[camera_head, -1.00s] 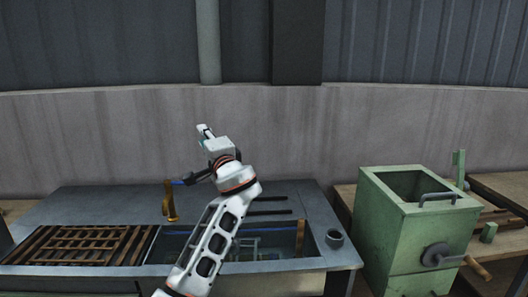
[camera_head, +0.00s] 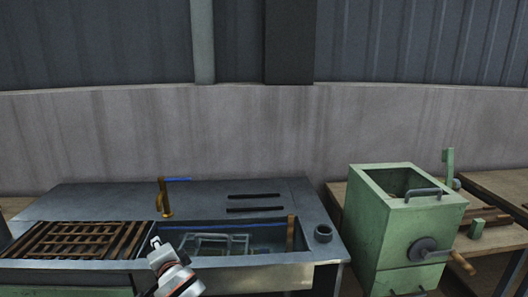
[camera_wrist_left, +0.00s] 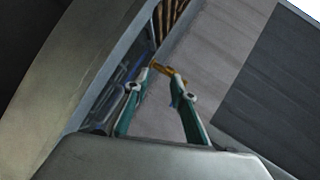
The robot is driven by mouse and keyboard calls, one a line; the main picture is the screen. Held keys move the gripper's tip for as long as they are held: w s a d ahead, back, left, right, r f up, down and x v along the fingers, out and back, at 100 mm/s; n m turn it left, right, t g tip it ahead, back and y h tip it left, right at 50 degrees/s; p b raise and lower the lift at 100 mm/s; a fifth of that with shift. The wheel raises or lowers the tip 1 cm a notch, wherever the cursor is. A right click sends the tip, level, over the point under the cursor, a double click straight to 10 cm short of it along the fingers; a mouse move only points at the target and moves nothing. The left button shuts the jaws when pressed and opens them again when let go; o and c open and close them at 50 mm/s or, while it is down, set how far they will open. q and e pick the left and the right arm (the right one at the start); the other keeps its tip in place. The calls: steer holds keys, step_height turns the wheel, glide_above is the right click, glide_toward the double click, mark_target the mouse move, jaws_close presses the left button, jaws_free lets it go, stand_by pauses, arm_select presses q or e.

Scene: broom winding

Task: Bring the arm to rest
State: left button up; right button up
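My left arm (camera_head: 172,275) shows low in the head view, in front of the sink's near edge. Its fingers are not clear there. In the left wrist view my left gripper (camera_wrist_left: 160,76) has its two teal fingers apart with nothing between them. The brass tap (camera_head: 164,200) with its blue lever (camera_head: 177,180) stands upright behind the sink, apart from the arm. The lever points right. The tap also shows beyond the fingertips in the left wrist view (camera_wrist_left: 157,65). My right gripper is in neither view.
The sink basin (camera_head: 291,232) holds water and a pale frame-like object (camera_head: 215,243). A wooden slatted rack (camera_head: 80,240) lies to its left. A green metal box with a crank (camera_head: 390,215) stands further right.

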arm_select(q)
steer(key=s+a+f+n+g+h, duration=0.1)
steer(key=s+a+f, duration=0.2)
steer(key=s+f, duration=0.45)
steer(key=s+a+f+g, duration=0.2)
steer(key=s+a+f, duration=0.15)
steer(key=s, duration=0.65)
steer(key=s+f+g+h, duration=0.2)
steer(key=s+f, duration=0.1)
steer(key=s, duration=1.4)
steer(key=w+d+f+n+t+h+b, duration=0.1)
steer(key=d+f+h, duration=0.6)
steer(key=d+f, duration=0.8)
steer(key=f+n+t+b, duration=0.1)
steer(key=n+t, duration=0.1)
steer(key=shift+w+d+f+t, duration=0.2)
steer(key=shift+d+t, duration=0.1)
steer(key=shift+d, duration=0.1)
